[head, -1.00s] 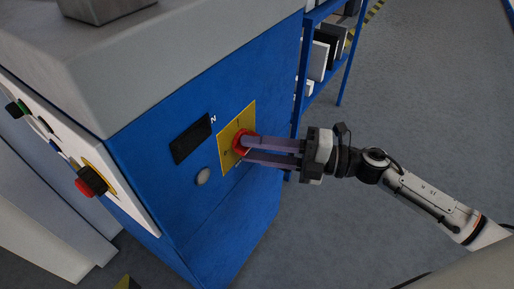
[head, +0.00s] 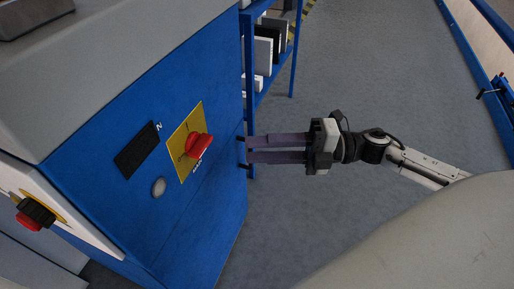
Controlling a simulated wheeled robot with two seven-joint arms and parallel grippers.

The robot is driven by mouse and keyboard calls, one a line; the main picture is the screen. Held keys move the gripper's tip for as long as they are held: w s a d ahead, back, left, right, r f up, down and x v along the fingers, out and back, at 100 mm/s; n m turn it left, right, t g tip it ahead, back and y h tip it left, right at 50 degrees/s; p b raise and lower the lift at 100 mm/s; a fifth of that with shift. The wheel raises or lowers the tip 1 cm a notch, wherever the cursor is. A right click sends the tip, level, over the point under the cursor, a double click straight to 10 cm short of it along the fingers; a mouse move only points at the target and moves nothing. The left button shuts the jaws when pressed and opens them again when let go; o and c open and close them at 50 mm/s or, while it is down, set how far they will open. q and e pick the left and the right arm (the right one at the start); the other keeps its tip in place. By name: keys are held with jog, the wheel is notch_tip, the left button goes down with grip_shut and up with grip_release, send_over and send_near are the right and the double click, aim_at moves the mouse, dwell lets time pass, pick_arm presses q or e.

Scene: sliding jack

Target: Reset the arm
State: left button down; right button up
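My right gripper (head: 243,151) is to the right of the blue machine (head: 95,150), with its two long purple-grey fingers apart and nothing between them. It points left and is clear of the red knob. The red rotary knob (head: 198,147) sits on a yellow plate (head: 183,165) on the machine's blue face, and nothing touches it. My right arm reaches in from the right. My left gripper is not in the head view.
A dark rectangular panel (head: 137,151) and a round light button (head: 158,187) are beside the yellow plate. A black and red control (head: 35,214) is on the machine's left side. A blue shelf (head: 296,50) stands behind. Grey floor (head: 370,80) is open to the right.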

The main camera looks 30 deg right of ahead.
notch_tip(320, 180, down, 16)
jog(key=s+m+t+h+p, duration=0.1)
jog(key=m+t+h, duration=0.5)
jog(key=m+h, duration=1.05)
jog(key=s+a+f+m+g+y, duration=0.3)
jog(key=s+a+f+m+g, duration=0.3)
jog(key=s+f+m, duration=0.4)
jog(key=shift+s+a+f+m, duration=0.25)
jog(key=shift+s+a+m, duration=0.4)
jog(key=shift+s+m, duration=0.1)
